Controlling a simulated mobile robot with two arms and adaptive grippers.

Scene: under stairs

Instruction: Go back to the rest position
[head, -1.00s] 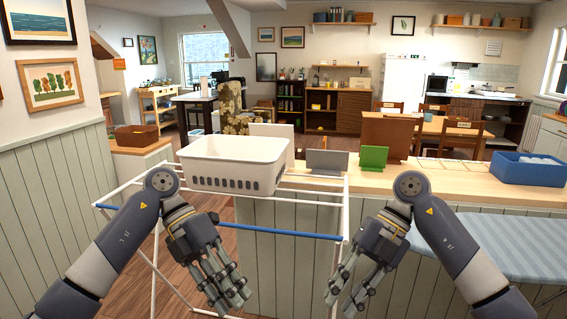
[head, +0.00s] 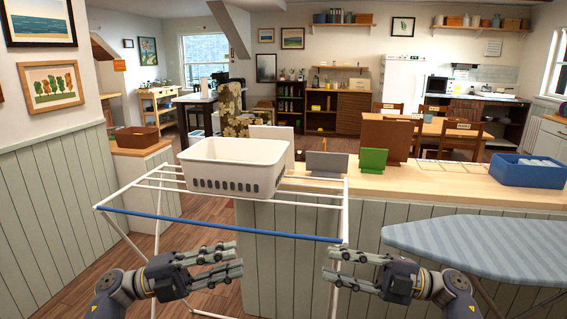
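My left gripper (head: 238,262) is low in front of the drying rack, its fingers pointing right with a gap between them and nothing held. My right gripper (head: 328,265) is level with it, its fingers pointing left, also parted and empty. The two grippers face each other with a clear space between them. Both forearms lie low at the bottom of the head view.
A white drying rack (head: 225,227) with a blue front bar stands just ahead, a white basket (head: 233,167) on it. A wooden counter (head: 440,182) holds a blue bin (head: 527,170). A striped ironing board (head: 490,245) is close on the right. Floor shows at left.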

